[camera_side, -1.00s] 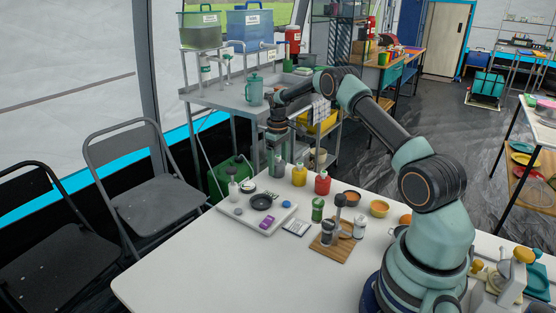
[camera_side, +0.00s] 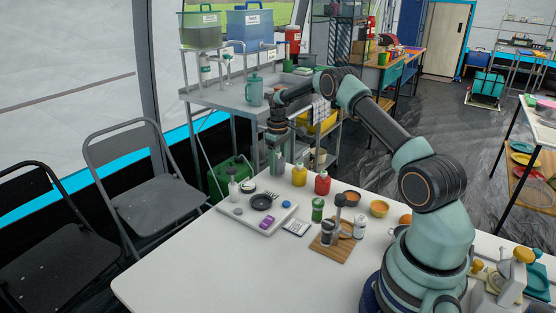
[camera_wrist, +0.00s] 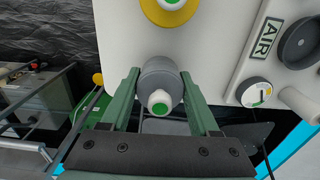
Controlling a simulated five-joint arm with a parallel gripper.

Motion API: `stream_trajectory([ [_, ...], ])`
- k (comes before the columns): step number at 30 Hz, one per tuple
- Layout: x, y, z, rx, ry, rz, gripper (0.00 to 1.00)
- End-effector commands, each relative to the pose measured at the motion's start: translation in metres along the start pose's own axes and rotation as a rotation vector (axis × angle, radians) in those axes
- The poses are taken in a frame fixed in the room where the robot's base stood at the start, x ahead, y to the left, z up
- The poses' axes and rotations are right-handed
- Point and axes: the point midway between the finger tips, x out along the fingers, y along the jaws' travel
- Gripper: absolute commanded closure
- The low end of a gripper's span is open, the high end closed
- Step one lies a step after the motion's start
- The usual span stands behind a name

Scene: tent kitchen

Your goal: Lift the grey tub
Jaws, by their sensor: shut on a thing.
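The grey tub (camera_wrist: 160,72) is a round grey bottle with a white cap that has a green dot. It sits between the two green fingers of my gripper (camera_wrist: 160,76) in the wrist view, with a finger against each side. In the side view the tub (camera_side: 277,167) is at the far edge of the white table, looking upright, and my gripper (camera_side: 277,152) comes down on it from above. The gripper is shut on the tub. The fingers and wrist hide part of it, and I cannot tell whether its base touches the table.
A yellow bottle (camera_side: 299,175) and a red bottle (camera_side: 322,183) stand to its right. The table's front left (camera_side: 200,270) is clear.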

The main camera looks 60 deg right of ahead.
Motion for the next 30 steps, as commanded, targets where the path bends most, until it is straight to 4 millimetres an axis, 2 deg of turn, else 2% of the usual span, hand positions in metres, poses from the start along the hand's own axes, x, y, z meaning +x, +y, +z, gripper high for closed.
stream_trajectory([
  [21,-0.067,0.0,-0.001,0.0,0.002,0.001,0.69],
  [30,-0.078,0.0,0.0,0.0,0.0,0.0,0.69],
])
